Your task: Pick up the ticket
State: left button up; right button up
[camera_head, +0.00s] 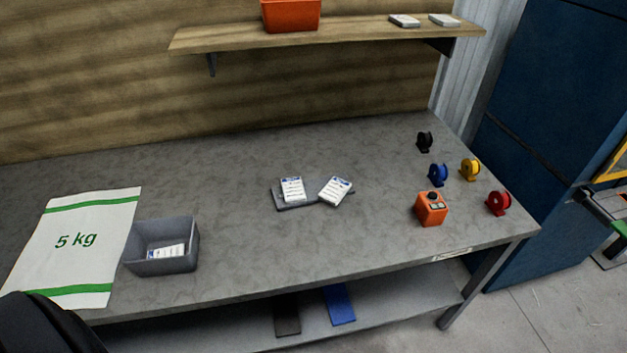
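A small white ticket with blue print (166,252) lies inside the grey open bin (180,266) at the left front of the workbench. Two white printed pads or ticket stacks sit at a flat grey tray (291,206) in the middle of the bench: the left one (292,189) is nearly straight, and the right one (335,191) is turned at an angle. I cannot tell which of these is the ticket meant. Neither of my grippers shows. A dark rounded shape at the bottom left corner may be part of me.
An orange box with a black knob (431,209) and several coloured spools (470,169) stand at the right. A shelf (355,36) hangs behind. The bench between bin and tray is clear.

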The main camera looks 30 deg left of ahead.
aim_at(334, 191)
jog(key=i+u, duration=0.15)
jog(key=u, duration=0.3)
jog(key=i+l+u, duration=0.1)
jog(key=u, duration=0.3)
jog(key=i+l+u, duration=0.1)
jog(key=l+u, duration=0.15)
jog(key=u, duration=0.2)
jog(key=l+u, duration=0.15)
jog(key=u, duration=0.3)
jog(key=i+l, duration=0.05)
